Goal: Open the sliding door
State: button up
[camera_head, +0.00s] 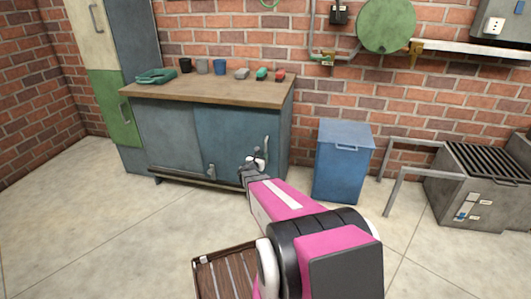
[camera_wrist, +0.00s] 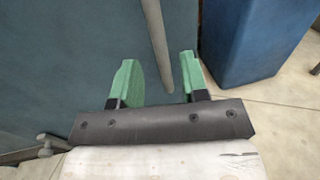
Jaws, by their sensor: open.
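A workbench cabinet has two blue-grey sliding doors side by side, the left door (camera_head: 165,135) and the right door (camera_head: 225,135). Together they cover the front, with no visible gap. My gripper (camera_head: 254,165) is at the right door, near its right edge. In the wrist view, a grey bar handle (camera_wrist: 155,25) stands off the blue door (camera_wrist: 70,50). My gripper (camera_wrist: 158,60) is open there, with green fingers on either side of the handle's line. No finger visibly touches it; how deep the bar sits between them is unclear.
A blue bin (camera_head: 343,165) stands on the floor right of the cabinet and also shows in the wrist view (camera_wrist: 245,40). Cups and tools lie on the wooden benchtop (camera_head: 210,90). A slatted wooden crate (camera_head: 205,275) is below my arm.

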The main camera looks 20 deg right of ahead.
jog(key=x, duration=0.5)
jog(key=shift+w+d, duration=0.15)
jog(key=shift+w, duration=0.05)
grip_shut()
send_near(202, 138)
jog(key=x, duration=0.5)
jog(key=shift+d, duration=0.25)
jog(key=shift+w+a, duration=0.1)
grip_release()
